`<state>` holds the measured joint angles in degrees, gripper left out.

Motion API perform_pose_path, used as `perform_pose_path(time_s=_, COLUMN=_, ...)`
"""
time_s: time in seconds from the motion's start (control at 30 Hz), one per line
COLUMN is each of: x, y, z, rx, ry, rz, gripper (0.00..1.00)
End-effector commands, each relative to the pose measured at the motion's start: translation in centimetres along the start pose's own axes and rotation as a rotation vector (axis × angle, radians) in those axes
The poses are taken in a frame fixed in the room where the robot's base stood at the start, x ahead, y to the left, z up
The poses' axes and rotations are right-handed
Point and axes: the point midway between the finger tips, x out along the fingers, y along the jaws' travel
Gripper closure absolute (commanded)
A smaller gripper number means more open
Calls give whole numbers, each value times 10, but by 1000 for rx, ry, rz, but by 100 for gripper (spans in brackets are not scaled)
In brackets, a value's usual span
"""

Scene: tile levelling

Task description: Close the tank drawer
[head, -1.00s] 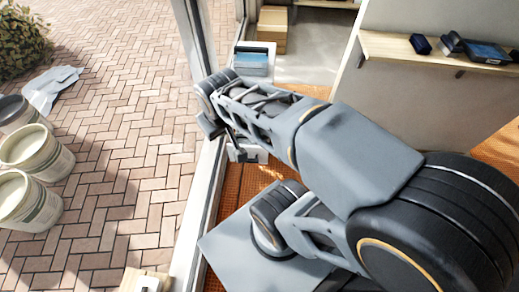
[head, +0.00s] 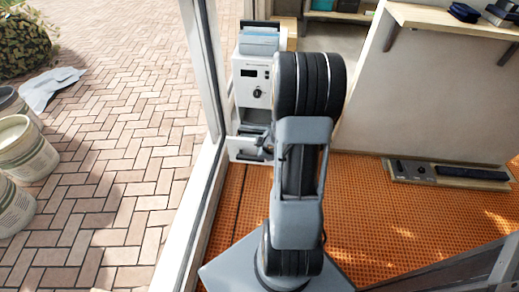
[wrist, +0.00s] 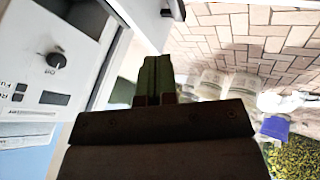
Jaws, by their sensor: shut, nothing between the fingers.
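A white machine (head: 251,88) with a dial and a small display stands by the door frame. Its tank drawer (head: 243,149) sticks out at the bottom, below a dark opening, so it is open. In the wrist view the machine's front (wrist: 62,50) is at the left, upside down, and the drawer (wrist: 146,18) juts out at the top. My gripper (wrist: 157,62) is shut and empty, in front of the machine and apart from the drawer's front. In the head view my arm hides the machine's right side and most of my gripper.
A door frame (head: 207,150) runs close along the machine's left side. Buckets (head: 20,150) stand outside on brick paving. An orange floor mat (head: 375,215) lies inside. A shelf (head: 450,22) is at the right, and a board with tools (head: 450,175) lies on the floor below it.

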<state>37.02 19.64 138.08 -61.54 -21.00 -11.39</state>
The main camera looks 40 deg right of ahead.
Motion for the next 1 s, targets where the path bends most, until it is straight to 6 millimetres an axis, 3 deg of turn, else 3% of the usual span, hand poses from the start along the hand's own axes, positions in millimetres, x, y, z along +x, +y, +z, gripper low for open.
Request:
perform_pose_path(time_s=0.53, x=100, y=-3, z=2, rx=-3, ry=3, rz=-3, gripper=100)
perform_pose_path(time_s=0.7, x=104, y=20, z=0, rx=-1, ry=3, rz=-1, gripper=100)
perform_pose_path(time_s=1.0, x=112, y=34, z=0, rx=-2, ry=2, rz=-2, gripper=100)
